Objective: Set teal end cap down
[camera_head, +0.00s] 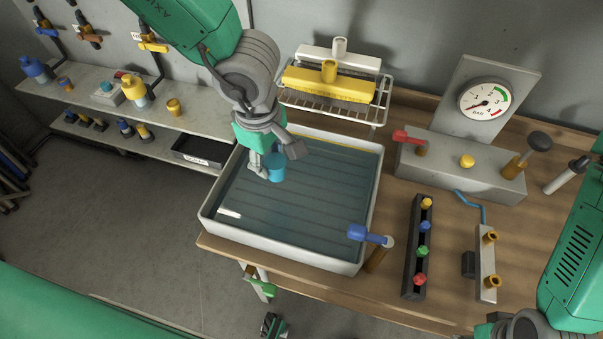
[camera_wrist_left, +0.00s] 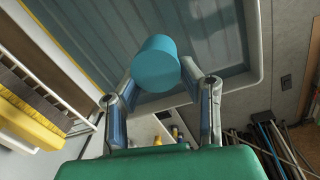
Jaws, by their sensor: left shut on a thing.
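The teal end cap (camera_head: 275,167) is a short cylinder held over the left back part of the white-rimmed water tray (camera_head: 290,259). My left gripper (camera_head: 270,168) is shut on it. In the left wrist view the teal end cap (camera_wrist_left: 156,64) sits between the two fingertips of my left gripper (camera_wrist_left: 158,82), with the tray's ribbed floor behind it. I cannot tell how high it is above the tray. My right arm shows at the lower right of the head view, but its fingers are out of sight.
A wire rack (camera_head: 333,111) with yellow and white brush heads stands behind the tray. A small white piece (camera_head: 229,212) lies in the tray's left side.

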